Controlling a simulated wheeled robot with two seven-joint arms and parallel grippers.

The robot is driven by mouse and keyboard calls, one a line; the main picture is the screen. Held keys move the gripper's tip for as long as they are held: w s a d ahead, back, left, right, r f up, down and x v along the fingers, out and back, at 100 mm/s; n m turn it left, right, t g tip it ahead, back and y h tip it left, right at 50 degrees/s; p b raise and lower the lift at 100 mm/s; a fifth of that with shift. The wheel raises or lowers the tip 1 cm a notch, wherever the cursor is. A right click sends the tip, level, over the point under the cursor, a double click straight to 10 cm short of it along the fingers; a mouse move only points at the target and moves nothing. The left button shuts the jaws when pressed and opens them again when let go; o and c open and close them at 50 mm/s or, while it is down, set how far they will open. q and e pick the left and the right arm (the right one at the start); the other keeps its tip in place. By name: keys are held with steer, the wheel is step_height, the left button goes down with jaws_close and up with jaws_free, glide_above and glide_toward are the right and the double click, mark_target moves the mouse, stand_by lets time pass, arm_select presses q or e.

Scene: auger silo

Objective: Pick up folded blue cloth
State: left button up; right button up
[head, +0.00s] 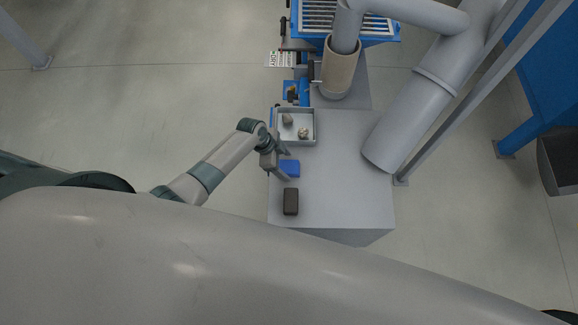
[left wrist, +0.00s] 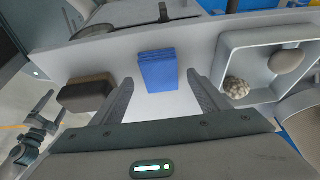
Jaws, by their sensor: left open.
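The folded blue cloth (head: 290,168) lies on the grey worktop, near its left edge in the head view. My left gripper (head: 284,164) is at that edge, with its fingers around the cloth's side in this view. In the left wrist view the blue cloth (left wrist: 158,70) shows between and just beyond the two open fingertips of the left gripper (left wrist: 160,88). The fingers look apart from the cloth, and nothing is held.
A dark block (head: 291,201) lies on the worktop (head: 340,190) on one side of the cloth. A grey tray (head: 314,127) with two lumpy objects is on the other side. A large grey pipe (head: 400,130) comes down at the right. The worktop's middle is clear.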

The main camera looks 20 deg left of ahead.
arm_select(q)
steer(key=shift+x, duration=0.85)
steer(key=shift+c, duration=0.4)
steer(key=c, duration=1.1)
steer(key=shift+o, duration=0.2)
steer(key=shift+r, duration=0.2)
